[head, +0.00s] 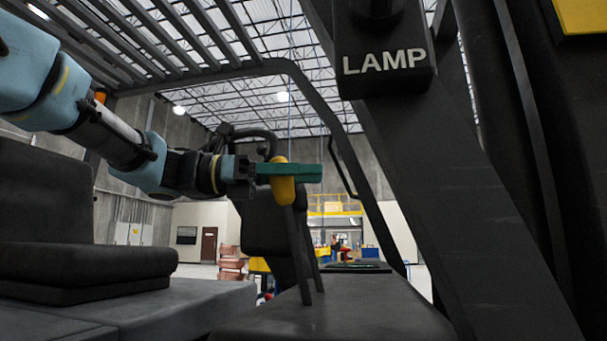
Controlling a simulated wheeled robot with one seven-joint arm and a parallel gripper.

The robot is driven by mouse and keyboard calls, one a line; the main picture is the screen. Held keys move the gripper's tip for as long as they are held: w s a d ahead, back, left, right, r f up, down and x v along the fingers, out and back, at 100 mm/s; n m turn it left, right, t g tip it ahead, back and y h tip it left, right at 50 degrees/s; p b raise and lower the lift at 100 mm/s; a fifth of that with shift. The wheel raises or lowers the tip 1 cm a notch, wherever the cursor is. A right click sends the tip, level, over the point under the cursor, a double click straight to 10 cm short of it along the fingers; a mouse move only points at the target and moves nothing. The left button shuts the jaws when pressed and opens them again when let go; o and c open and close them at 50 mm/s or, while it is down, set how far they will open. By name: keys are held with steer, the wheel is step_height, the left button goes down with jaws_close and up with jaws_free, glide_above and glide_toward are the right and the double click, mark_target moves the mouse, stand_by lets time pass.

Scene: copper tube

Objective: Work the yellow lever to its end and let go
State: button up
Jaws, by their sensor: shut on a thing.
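The yellow lever (283,188) is a short yellow grip on top of a dark, thin shaft. The shaft runs down to a dark surface and leans slightly, with its top to the left. My gripper (290,173), with green fingers, reaches in from the left and is shut on the yellow grip. The fingers extend a little past the grip to the right. The far side of the grip is hidden.
A dark box marked LAMP (385,62) hangs above right. A thick dark slanted post (455,190) stands right of the lever. A black seat (60,225) is at left. Dark frame bars arch overhead. Stacked copper-coloured things (232,264) stand far behind.

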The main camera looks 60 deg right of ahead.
jaws_close()
steer(key=shift+a, duration=0.1)
steer(key=shift+s, duration=0.1)
stand_by(0.5)
steer(key=s+t+p, duration=0.1)
steer(key=p, duration=0.1)
steer(key=s+d+t+y+p, duration=0.1)
steer(key=s+p, duration=0.2)
steer(key=p, duration=0.1)
steer(key=shift+s+d+f+m+t, duration=0.2)
steer(key=shift+s+d+m+t, duration=0.1)
steer(key=shift+s+d+t, duration=0.1)
steer(key=o, duration=1)
jaws_free()
steer(key=shift+a, duration=0.15)
